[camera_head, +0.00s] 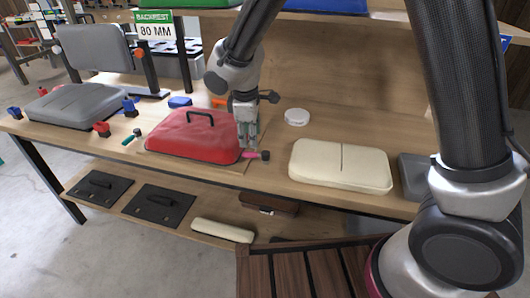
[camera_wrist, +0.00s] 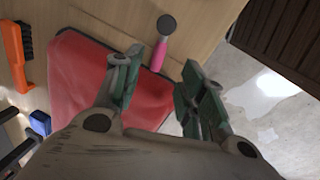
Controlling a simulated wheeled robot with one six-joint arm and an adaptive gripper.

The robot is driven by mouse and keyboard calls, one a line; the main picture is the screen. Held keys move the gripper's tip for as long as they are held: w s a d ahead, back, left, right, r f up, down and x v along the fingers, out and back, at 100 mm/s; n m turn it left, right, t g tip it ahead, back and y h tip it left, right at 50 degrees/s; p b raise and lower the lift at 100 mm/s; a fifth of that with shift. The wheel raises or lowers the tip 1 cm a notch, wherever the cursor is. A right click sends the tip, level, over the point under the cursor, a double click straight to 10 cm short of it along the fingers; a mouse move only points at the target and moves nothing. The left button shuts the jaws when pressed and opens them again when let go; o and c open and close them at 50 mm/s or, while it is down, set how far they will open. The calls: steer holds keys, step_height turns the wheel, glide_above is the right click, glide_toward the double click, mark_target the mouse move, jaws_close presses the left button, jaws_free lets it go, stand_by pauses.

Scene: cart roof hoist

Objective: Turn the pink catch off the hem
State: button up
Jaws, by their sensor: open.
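The pink catch (camera_head: 251,155) is a short pink bar with a dark round knob, at the front right corner of the red cover (camera_head: 180,142). In the wrist view the pink bar (camera_wrist: 158,58) points from the knob to the hem of the red cover (camera_wrist: 75,75), its inner end at the hem. My gripper (camera_head: 248,143) is open, pointing down just above the catch at the cover's right edge. In the wrist view its two fingertips (camera_wrist: 163,66) stand apart on either side of the bar's line. I cannot tell whether either touches it.
A cream cushion (camera_head: 340,166) lies to the right and a white round lid (camera_head: 297,117) behind. A black handle (camera_head: 202,116) rises from the red cover. Grey seat parts (camera_head: 75,104) and small red and blue clamps are at left. Bare bench (camera_head: 275,140) lies right of the catch.

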mark_target(251, 153)
steer(key=f, duration=0.2)
steer(key=w+f, duration=0.1)
steer(key=f, duration=0.4)
steer(key=shift+w+d+f, duration=0.1)
steer(key=shift+w+f, duration=0.25)
jaws_close()
